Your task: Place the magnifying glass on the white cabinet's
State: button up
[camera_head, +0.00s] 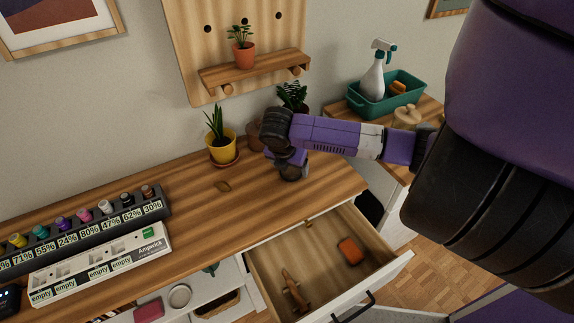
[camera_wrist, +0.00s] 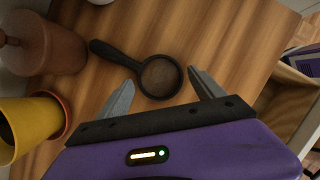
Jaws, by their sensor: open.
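The black magnifying glass (camera_wrist: 112,53) lies flat on the wooden desktop in the wrist view. Its round lens end is between the fingertips of my gripper (camera_wrist: 160,78), and its handle points to the upper left. The fingers are apart with nothing gripped; whether they are at the glass's height I cannot tell. In the head view my gripper (camera_head: 290,172) is over the back right of the desk, and the glass is not discernible there. A white drawer (camera_head: 398,264) is pulled open under the desktop, holding an orange object (camera_head: 350,251) and a wooden figure (camera_head: 294,290).
A yellow plant pot (camera_head: 222,149) stands left of my gripper, with another plant (camera_head: 292,95) behind it. A teal tray (camera_head: 365,106) sits on the right-hand surface. The desktop's middle is mostly clear.

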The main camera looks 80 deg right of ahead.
jog(key=shift+d+f, duration=0.15)
jog(key=shift+f, duration=0.25)
jog(key=shift+c, duration=0.3)
jog(key=c, duration=1.3)
jog(key=shift+r, duration=0.15)
